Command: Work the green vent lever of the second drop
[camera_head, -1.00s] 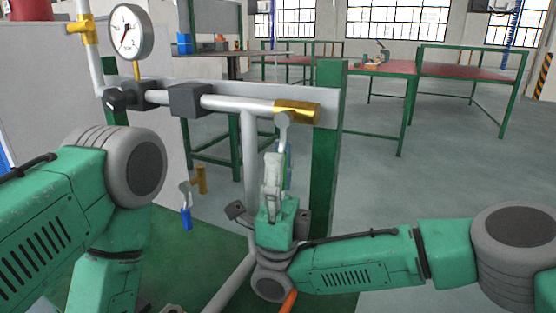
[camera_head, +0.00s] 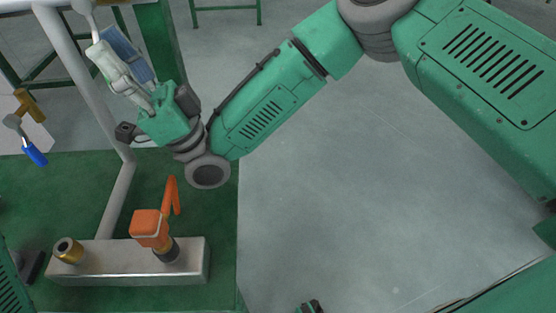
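My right gripper (camera_head: 100,50) reaches up and left beside the upright grey pipe (camera_head: 75,70). Its pale fingers are close to a light grey fitting (camera_head: 84,6) at the top edge. A blue, flat piece (camera_head: 127,52) shows just behind and to the right of the fingers, partly hidden by them. I cannot tell whether the fingers touch it, or whether they are open or shut. I cannot make out a green lever.
A brass valve (camera_head: 28,106) with a blue handle (camera_head: 35,154) hangs at the left. Below, a metal block (camera_head: 120,265) carries an orange lever valve (camera_head: 150,224) and a brass fitting (camera_head: 67,250). A green post (camera_head: 160,45) stands behind the gripper. Grey floor (camera_head: 330,200) is open at the right.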

